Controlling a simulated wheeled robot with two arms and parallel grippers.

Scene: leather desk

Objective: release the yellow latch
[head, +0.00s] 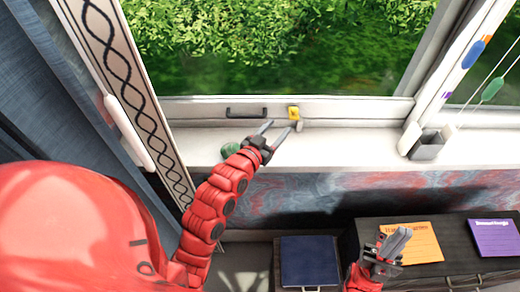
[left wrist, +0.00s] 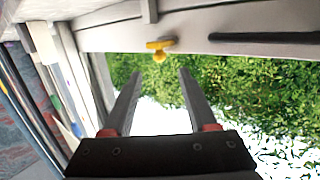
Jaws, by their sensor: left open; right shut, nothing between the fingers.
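The yellow latch (head: 293,112) is on the lower rail of the window frame, right of a dark bar handle (head: 246,112). In the left wrist view the latch (left wrist: 159,46) appears upper middle, just beyond my fingertips, with a small knob hanging from a flat bar. My left gripper (head: 279,129) is open and empty in front of the rail, just below and left of the latch; its fingers also show in the left wrist view (left wrist: 160,73), apart from the latch. My right gripper (head: 402,238) is shut and empty, low over the dark cabinet.
A green object (head: 231,150) lies on the white sill (head: 340,150) beside my left wrist. A blue folder (head: 309,262), an orange booklet (head: 412,243) and a purple one (head: 494,237) lie below. Blue curtain (head: 35,90) hangs left.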

